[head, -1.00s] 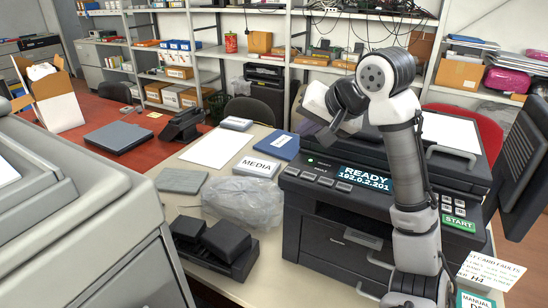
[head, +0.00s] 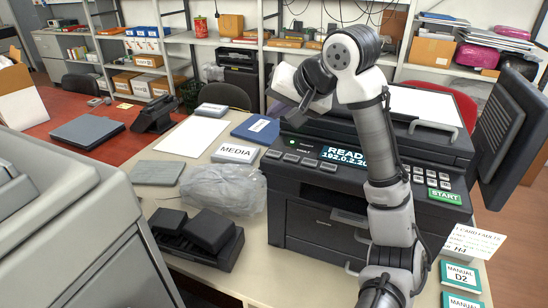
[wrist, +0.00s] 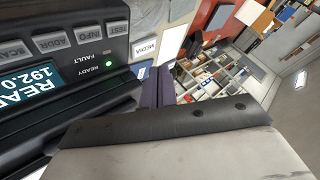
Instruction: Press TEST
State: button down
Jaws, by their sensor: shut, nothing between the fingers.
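The TEST button (wrist: 103,27) is a grey key with its label readable in the wrist view, at the end of a row beside INFO (wrist: 83,33). In the head view the leftmost key of the front row (head: 272,154) appears to be this button; its label is too small to read there. The dark printer (head: 330,215) carries the keys and a lit READY display (wrist: 30,85). My gripper (head: 279,109) is shut and empty, above the printer's left front, apart from the keys. Its purple fingers also show in the wrist view (wrist: 156,88).
A MEDIA box (head: 234,153) and a blue folder (head: 256,128) lie left of the printer. A clear plastic bag (head: 222,190) and a black device (head: 197,238) stand nearer. A large grey machine (head: 75,210) fills the left front. A green START key (head: 445,196) is at right.

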jog(key=b, duration=0.5)
send_over(277, 155)
notch_tip(277, 155, down, 6)
jog(key=shift+s+f, duration=0.1)
jog(key=shift+f, duration=0.45)
jog(key=shift+f, duration=0.15)
dwell(1.1)
jog(key=shift+f, duration=0.3)
jog(key=shift+f, duration=0.35)
dwell(0.5)
dwell(0.4)
jog(key=shift+r+p, duration=0.7)
jog(key=shift+r, duration=0.1)
